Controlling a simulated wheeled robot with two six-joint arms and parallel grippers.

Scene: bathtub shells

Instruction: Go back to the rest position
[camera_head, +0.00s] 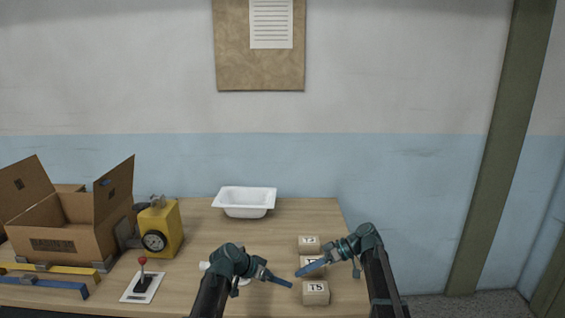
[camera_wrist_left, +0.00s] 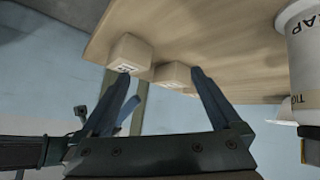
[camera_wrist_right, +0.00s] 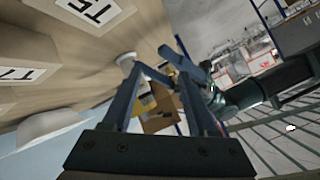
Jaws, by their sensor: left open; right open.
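In the head view my left gripper (camera_head: 277,279) reaches over the front of the table, pointing right. My right gripper (camera_head: 312,269) points left, and its fingers pass in front of a small labelled box. The left wrist view shows the left gripper (camera_wrist_left: 161,76) with its fingers apart and nothing between them. The right wrist view shows the right gripper (camera_wrist_right: 160,66) also open and empty. A white bathtub shell (camera_head: 245,211) stands upright at the back of the table, clear of both grippers.
Small labelled boxes stand near the right edge: a back box (camera_head: 308,242) and a front box (camera_head: 316,294). A white cylinder (camera_wrist_left: 305,50) is partly hidden by my left arm in the head view. A carton (camera_head: 62,235), yellow device (camera_head: 169,220) and joystick (camera_head: 142,284) occupy the left.

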